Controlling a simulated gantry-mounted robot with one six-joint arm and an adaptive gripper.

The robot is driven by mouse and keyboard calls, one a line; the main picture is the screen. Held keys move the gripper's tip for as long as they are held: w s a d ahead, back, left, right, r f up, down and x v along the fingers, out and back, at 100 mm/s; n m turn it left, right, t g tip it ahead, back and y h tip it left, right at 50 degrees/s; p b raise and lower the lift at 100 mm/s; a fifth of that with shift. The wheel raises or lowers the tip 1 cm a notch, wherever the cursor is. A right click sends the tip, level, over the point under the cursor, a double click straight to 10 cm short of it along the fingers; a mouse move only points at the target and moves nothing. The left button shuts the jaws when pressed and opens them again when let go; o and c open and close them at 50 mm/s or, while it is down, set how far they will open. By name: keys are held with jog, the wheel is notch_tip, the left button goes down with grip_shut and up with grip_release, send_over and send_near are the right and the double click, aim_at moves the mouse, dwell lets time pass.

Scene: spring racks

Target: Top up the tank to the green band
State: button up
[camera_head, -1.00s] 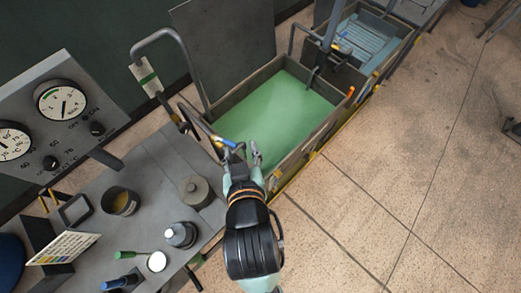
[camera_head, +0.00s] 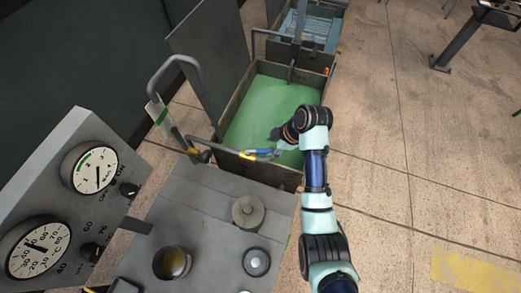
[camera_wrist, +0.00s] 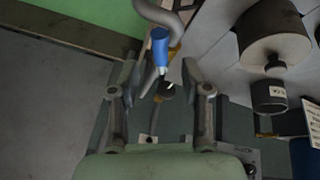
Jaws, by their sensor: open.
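The tank (camera_head: 233,95) is an open rectangular box holding green liquid (camera_head: 265,110). A bent grey pipe (camera_head: 180,62) stands at its near left corner, with a pale plate (camera_head: 158,112) bearing a green band beside it. A blue valve handle (camera_head: 262,152) shows at the tank's near end. It also shows in the wrist view (camera_wrist: 160,45). My gripper (camera_wrist: 158,78) is open, its two fingers either side of the line to the blue handle, which appears just beyond the fingertips. Contact cannot be told. In the head view my wrist partly hides the gripper.
A panel with two dials (camera_head: 95,168) stands at left; the upper dial has a green arc. The grey bench (camera_head: 205,200) holds a lidded round pot (camera_head: 248,212), a cup (camera_head: 172,263) and a small round container (camera_head: 257,262). A second tank (camera_head: 318,38) stands behind.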

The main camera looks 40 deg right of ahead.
aim_at(265, 151)
jog(key=x, duration=0.5)
grip_shut()
